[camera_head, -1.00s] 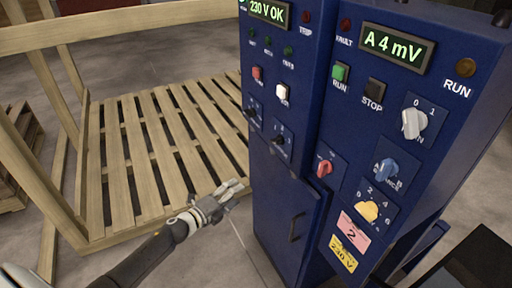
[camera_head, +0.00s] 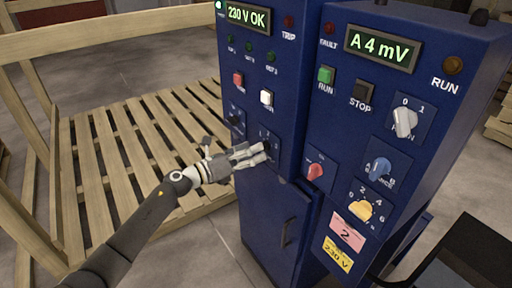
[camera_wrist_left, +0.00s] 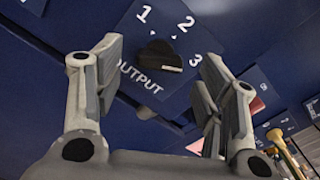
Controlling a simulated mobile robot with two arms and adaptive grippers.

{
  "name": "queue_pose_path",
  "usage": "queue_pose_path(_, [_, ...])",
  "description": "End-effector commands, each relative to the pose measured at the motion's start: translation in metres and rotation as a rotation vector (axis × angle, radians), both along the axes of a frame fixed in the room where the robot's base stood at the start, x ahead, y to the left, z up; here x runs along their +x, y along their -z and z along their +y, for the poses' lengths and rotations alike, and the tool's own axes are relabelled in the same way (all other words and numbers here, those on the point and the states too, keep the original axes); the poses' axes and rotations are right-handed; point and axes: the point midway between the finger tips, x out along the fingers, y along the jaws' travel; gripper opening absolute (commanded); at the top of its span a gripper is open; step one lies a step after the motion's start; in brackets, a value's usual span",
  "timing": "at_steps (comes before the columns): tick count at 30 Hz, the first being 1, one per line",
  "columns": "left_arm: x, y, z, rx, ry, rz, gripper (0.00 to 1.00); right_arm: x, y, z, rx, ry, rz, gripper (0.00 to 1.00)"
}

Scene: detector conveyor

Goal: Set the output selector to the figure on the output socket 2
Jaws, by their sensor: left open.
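The output selector is a black knob (camera_wrist_left: 158,56) on a blue plate marked OUTPUT with 1, 2 and 3 in the left wrist view. A pink label (camera_head: 345,233) bears a 2, above a yellow 230 V label (camera_head: 337,255). No output socket is clearly visible.
The blue cabinet has a red knob (camera_head: 315,172), blue knob (camera_head: 379,168), yellow knob (camera_head: 361,209) and white knob (camera_head: 404,122) nearby. Another black knob (camera_head: 235,119) is left of the selector. Wooden pallets (camera_head: 95,160) lie left.

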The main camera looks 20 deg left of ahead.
Motion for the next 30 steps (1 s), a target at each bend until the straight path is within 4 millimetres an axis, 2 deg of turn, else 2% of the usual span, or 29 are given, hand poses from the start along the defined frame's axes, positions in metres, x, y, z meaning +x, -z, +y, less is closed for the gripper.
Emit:
queue_pose_path(6, [0.016,0.000,-0.012,-0.002,-0.001,0.001,0.64,0.000,-0.003,0.003,0.004,0.002,0.000,0.35])
queue_pose_path(16, [0.018,0.001,-0.013,0.000,-0.001,0.001,0.64,0.000,-0.003,0.011,0.013,0.004,0.000,0.35])
queue_pose_path(26, [0.018,0.001,-0.013,-0.001,-0.001,0.000,0.22,0.000,-0.003,0.008,0.009,0.002,0.000,0.35])
queue_pose_path(27, [0.018,0.001,-0.013,-0.001,-0.001,0.000,0.19,0.000,-0.003,0.007,0.009,0.001,0.000,0.35])
queue_pose_path(30, [0.018,0.001,-0.013,-0.003,-0.001,0.002,0.19,0.000,-0.004,0.005,0.006,0.000,0.000,0.35])
